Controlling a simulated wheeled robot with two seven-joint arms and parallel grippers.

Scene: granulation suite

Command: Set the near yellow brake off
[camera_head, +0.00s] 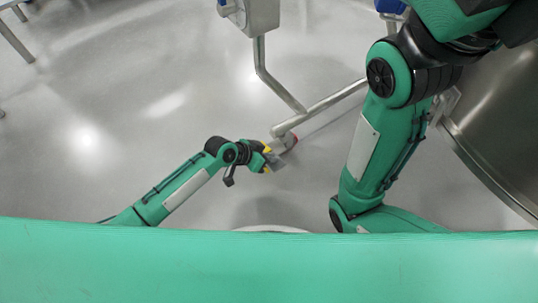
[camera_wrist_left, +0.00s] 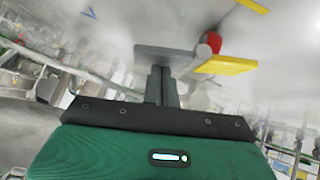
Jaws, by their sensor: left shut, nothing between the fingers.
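My left gripper (camera_head: 276,161) is low, near the floor, beside the end of a steel leg (camera_head: 283,130). In the left wrist view its two fingers (camera_wrist_left: 161,82) are shut together with nothing between them. The near yellow brake (camera_wrist_left: 226,65) is a flat pedal just right of and beyond the fingertips. A red part (camera_wrist_left: 214,42) sits above it, and a flat grey plate (camera_wrist_left: 165,53) lies directly ahead of the fingertips. I cannot tell whether the fingers touch the plate or the pedal. In the head view my gripper partly hides the brake. My right gripper is out of view.
The leg joins a steel frame (camera_head: 330,103) and a bent post (camera_head: 260,65) under a grey box (camera_head: 262,14). A large steel vessel (camera_head: 500,110) stands at the right. Another yellow piece (camera_wrist_left: 253,6) shows farther off.

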